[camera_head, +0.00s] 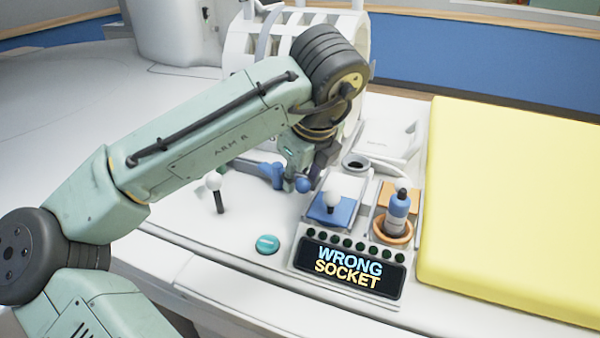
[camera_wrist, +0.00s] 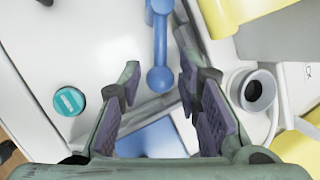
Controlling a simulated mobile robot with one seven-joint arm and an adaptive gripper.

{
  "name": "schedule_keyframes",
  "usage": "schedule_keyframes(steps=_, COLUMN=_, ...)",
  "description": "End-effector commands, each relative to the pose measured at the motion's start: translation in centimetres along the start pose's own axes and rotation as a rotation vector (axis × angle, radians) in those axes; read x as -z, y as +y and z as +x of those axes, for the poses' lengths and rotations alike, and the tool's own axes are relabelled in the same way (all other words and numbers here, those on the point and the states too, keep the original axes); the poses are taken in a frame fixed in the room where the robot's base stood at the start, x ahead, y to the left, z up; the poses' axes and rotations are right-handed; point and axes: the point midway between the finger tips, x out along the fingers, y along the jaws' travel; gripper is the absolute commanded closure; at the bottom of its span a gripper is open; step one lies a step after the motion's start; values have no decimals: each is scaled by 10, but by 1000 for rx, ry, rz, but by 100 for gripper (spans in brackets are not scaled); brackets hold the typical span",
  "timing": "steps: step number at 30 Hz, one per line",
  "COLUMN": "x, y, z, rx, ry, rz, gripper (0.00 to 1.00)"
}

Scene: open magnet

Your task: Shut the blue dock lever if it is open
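The blue dock lever (camera_head: 272,172) is a blue bar with a round ball end, on the white bench left of the blue dock (camera_head: 322,211). In the wrist view the lever (camera_wrist: 160,45) points toward my gripper (camera_wrist: 160,88). Its ball lies between my two open fingertips in the picture, with a gap on each side. My gripper (camera_head: 308,172) is low over the lever's ball in the head view, partly hidden by its own links. The blue dock (camera_wrist: 150,138) shows between the fingers.
A panel (camera_head: 350,268) reads "WRONG SOCKET". A blue bottle (camera_head: 397,210) stands in an orange socket (camera_head: 393,232). A white-knobbed black stick (camera_head: 216,190) and teal button (camera_head: 267,244) are to the left. A grey ring (camera_head: 355,162) and yellow pad (camera_head: 510,210) are to the right.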

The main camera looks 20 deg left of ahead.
Motion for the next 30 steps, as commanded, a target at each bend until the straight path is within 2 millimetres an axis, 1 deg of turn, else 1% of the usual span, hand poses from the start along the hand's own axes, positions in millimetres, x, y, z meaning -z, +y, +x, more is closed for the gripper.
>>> schedule_keyframes(steps=3, x=0, y=0, z=5, rx=1, ry=0, rz=0, gripper=69)
schedule_keyframes(steps=10, x=0, y=0, z=5, rx=1, ry=0, rz=0, gripper=69)
schedule_keyframes(steps=24, x=0, y=0, z=5, rx=1, ry=0, rz=-1, gripper=99)
schedule_keyframes(steps=30, x=0, y=0, z=5, rx=1, ry=0, rz=-1, gripper=100)
